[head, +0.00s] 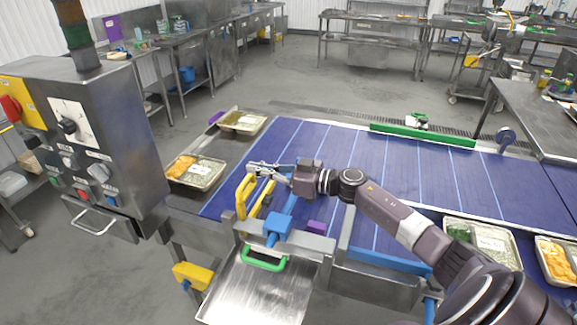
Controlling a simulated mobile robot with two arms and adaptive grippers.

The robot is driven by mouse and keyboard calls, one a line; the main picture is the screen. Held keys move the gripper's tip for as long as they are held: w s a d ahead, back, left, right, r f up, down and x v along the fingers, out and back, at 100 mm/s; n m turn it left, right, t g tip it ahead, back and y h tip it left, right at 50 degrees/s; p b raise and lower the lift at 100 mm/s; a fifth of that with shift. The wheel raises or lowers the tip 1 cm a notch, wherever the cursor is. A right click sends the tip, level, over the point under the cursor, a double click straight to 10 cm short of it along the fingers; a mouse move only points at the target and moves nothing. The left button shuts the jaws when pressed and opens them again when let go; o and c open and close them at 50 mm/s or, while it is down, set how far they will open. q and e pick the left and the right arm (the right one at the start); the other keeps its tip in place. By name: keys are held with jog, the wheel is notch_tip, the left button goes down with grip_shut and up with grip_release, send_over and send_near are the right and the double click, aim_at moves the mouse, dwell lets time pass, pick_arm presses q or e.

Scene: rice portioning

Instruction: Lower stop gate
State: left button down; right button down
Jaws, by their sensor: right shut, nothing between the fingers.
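A yellow upright loop-shaped part (241,197) stands at the near left end of the blue conveyor belt (330,140). A blue bar and block (279,224) sit just right of it. I cannot tell for sure which of these parts is the stop gate. My right gripper (254,168) reaches in from the right over the belt, pointing left. It is shut and empty, close to the top of the yellow part; whether they touch is unclear. My left gripper is not in view.
Filled trays stand at the belt's left end (196,172) and near right side (481,238). A control box (92,140) rises at the left. A metal chute (255,292) with a green handle (263,264) lies in front. A green bar (436,137) runs along the far edge.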

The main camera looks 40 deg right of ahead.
jog(key=b+v, duration=0.2)
jog(key=v, duration=0.7)
jog(key=shift+s+d+b, duration=0.2)
jog(key=shift+s+b, duration=0.1)
jog(key=shift+b, duration=0.1)
jog(key=shift+f, duration=0.15)
